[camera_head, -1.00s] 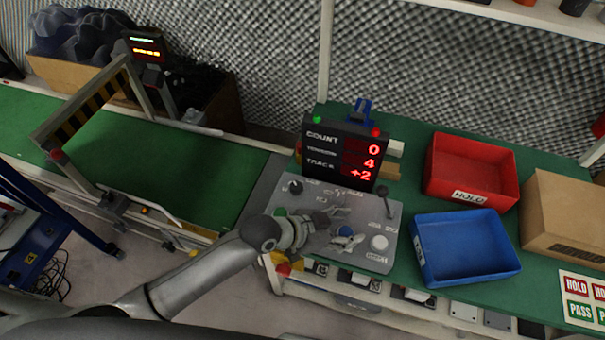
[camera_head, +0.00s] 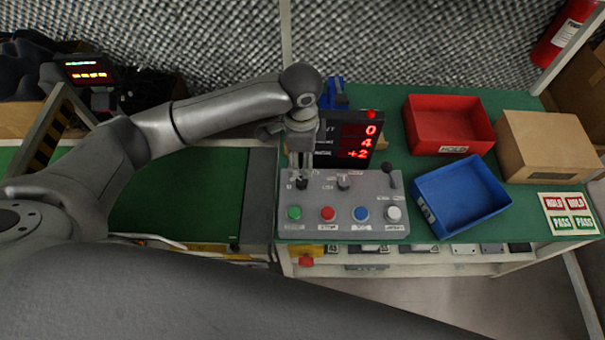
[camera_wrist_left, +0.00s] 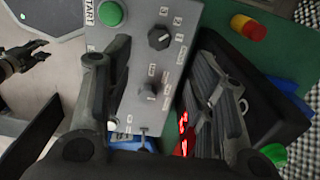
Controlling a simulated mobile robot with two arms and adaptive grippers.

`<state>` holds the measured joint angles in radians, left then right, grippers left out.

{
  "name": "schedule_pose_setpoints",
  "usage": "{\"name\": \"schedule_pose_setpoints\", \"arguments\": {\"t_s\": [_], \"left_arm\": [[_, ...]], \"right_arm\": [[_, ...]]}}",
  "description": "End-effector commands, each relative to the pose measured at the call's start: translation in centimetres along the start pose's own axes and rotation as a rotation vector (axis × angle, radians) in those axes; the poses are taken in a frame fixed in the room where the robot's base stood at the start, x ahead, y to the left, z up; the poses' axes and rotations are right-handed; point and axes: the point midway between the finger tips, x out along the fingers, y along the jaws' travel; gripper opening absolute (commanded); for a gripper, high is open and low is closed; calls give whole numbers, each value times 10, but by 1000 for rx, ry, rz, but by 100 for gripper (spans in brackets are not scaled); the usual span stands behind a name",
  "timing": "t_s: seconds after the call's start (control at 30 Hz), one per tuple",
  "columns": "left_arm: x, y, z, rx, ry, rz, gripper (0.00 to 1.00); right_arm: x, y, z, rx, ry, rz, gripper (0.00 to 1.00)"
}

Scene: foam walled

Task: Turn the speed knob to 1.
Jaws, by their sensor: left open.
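The grey control panel (camera_head: 325,207) has two black rotary knobs along its upper part. The left knob (camera_head: 301,184) is partly hidden under my left gripper (camera_head: 300,168); the other knob (camera_head: 343,183) is to its right. My left gripper is open, pointing down over the panel's upper left. In the left wrist view, the knob near the green button (camera_wrist_left: 160,38) lies between my open fingers (camera_wrist_left: 163,70), with the second knob (camera_wrist_left: 148,90) lower down. The dial labels are too small to read surely, and contact cannot be told. A dark gripper, apparently my right (camera_wrist_left: 28,57), shows at the left edge.
Green (camera_head: 294,213), red (camera_head: 327,213), blue (camera_head: 360,213) and white (camera_head: 393,213) buttons line the panel's front. A lever (camera_head: 390,172) stands at its right. The display (camera_head: 356,140) is behind, showing 0, 4 and +2. Red (camera_head: 412,120) and blue (camera_head: 427,205) trays lie right.

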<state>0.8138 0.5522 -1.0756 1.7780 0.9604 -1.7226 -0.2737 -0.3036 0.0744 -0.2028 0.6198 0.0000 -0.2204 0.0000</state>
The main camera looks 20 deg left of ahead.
Motion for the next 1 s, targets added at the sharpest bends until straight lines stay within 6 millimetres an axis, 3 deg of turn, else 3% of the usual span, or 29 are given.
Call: {"name": "schedule_pose_setpoints", "arguments": {"t_s": [0.5, 0.7, 0.97, 1.0], "left_arm": [[89, 1, -1, 0, 2, 1, 51], [102, 1, 0, 1, 2, 0, 51], [103, 1, 0, 2, 2, -1, 51], [103, 1, 0, 2, 2, -1, 48]], "right_arm": [[2, 12, -2, 0, 4, 15, 40], [2, 9, -3, 1, 4, 11, 40], [2, 0, -5, 3, 6, 0, 40], [2, -1, -5, 3, 6, -1, 40]]}}
